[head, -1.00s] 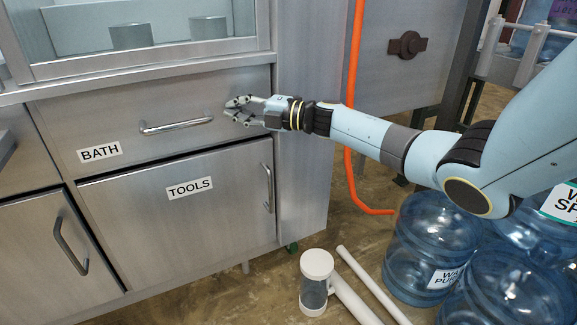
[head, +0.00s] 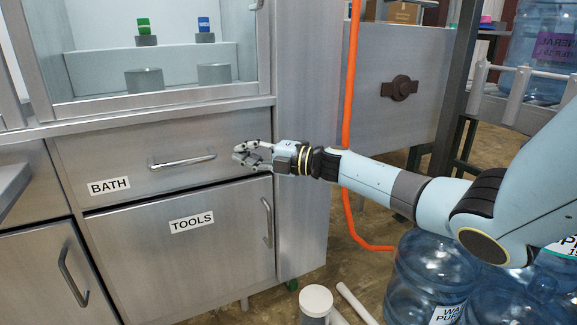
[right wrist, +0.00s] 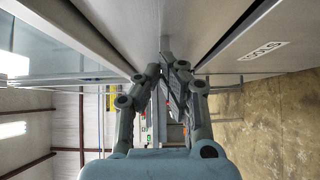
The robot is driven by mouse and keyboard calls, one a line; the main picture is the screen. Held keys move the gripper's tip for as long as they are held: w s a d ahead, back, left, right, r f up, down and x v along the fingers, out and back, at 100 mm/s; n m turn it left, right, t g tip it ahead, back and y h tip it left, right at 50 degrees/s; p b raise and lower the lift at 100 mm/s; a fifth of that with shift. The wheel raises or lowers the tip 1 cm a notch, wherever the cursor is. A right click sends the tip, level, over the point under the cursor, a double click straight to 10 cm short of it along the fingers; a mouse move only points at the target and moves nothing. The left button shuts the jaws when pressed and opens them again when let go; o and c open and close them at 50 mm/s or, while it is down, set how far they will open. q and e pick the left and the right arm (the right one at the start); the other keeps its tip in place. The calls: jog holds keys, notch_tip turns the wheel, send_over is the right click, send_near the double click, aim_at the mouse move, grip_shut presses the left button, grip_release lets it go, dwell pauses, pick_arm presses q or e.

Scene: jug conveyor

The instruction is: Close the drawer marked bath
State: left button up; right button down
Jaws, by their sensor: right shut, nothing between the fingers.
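The drawer marked bath (head: 225,135) is a brushed-metal front with a horizontal bar handle (head: 183,161) and a BATH label (head: 109,186) at its lower left. A dark line runs under it; I cannot tell whether it stands slightly out. My right gripper (head: 239,157) is shut and empty, in front of the drawer's right end, just right of the handle and level with it. In the right wrist view the fingertips (right wrist: 166,66) lie close to the drawer front (right wrist: 145,25); contact is unclear. My left gripper is out of view.
The TOOLS door (head: 180,255) with its upright handle (head: 267,222) is below the drawer. A glass-fronted case (head: 155,60) is above. An orange pipe (head: 347,130) stands behind my right arm. Blue water jugs (head: 430,270) and a white cylinder (head: 316,300) are at the lower right.

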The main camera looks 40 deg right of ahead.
jog(key=shift+p+v, duration=0.7)
jog(key=shift+v, duration=4.05)
jog(key=s+a+f+m+g+h+p, duration=0.3)
jog(key=s+f+m, duration=0.4)
jog(key=s+f, duration=0.55)
jog(key=s+a+f+m+g+h+p, duration=0.15)
jog(key=s+f+m+h, duration=0.45)
jog(key=s+f, duration=0.7)
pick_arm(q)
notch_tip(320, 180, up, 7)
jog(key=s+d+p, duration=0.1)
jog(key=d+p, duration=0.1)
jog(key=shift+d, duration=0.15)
pick_arm(e)
jog(key=s+a+f+m+g, duration=0.2)
jog(key=s+f, duration=0.3)
jog(key=s, duration=0.5)
jog(key=s+a+f+m+g, duration=0.3)
jog(key=s+f+m+g, duration=0.2)
jog(key=s, duration=0.5)
jog(key=s+a+f+m+g, duration=0.2)
jog(key=s+f, duration=0.4)
jog(key=s, duration=0.4)
jog(key=shift+a+f+m+g+h, duration=0.35)
jog(key=shift+m+g, duration=0.35)
jog(key=shift+g, duration=0.25)
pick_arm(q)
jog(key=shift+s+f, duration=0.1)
